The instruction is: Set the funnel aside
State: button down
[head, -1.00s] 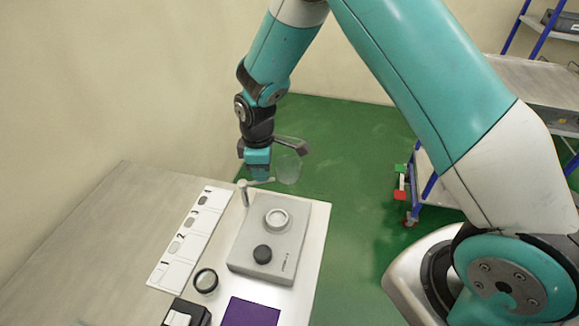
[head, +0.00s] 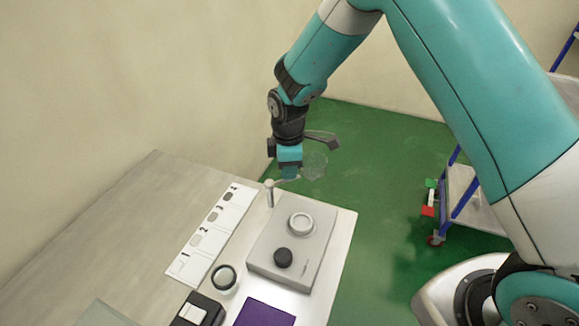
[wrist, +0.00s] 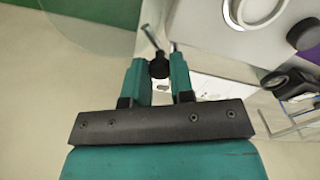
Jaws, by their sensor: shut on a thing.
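The funnel (head: 313,165) looks like a clear, see-through piece at the right of my gripper (head: 289,177) in the head view. My gripper is shut on it, above the far end of the table. In the wrist view a dark piece (wrist: 160,68) sits between the jaws, and a faint clear rim (wrist: 110,50) curves at the upper left. Exactly where the jaws meet the funnel is hard to see. A pale post (head: 269,194) with a short side arm stands just below the gripper; whether they touch is unclear.
A grey block (head: 315,237) carries a pale ring (head: 301,223) and a black knob (head: 283,257). A numbered white strip (head: 208,237), a dark-rimmed round piece (head: 223,278), a black box (head: 197,309) and a purple mat (head: 265,314) are nearby. Bare table lies at left.

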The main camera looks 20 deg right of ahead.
jog(key=c, duration=1)
grip_release()
notch_tip(320, 180, up, 17)
jog(key=b, duration=0.3)
jog(key=shift+r+b, duration=0.2)
jog(key=shift+b, duration=0.2)
jog(key=s+m+y, duration=0.1)
jog(key=s+m, duration=0.2)
jog(key=s, duration=0.6)
jog(key=s+r+m+y, duration=0.1)
jog(key=s+m, duration=0.1)
jog(key=s, duration=0.7)
jog(key=s+r+m+y, duration=0.1)
jog(key=s+m+y, duration=0.1)
jog(key=s, duration=0.7)
jog(key=shift+s+a+m, duration=0.2)
jog(key=shift+s+m, duration=0.15)
jog(key=shift+m, duration=0.45)
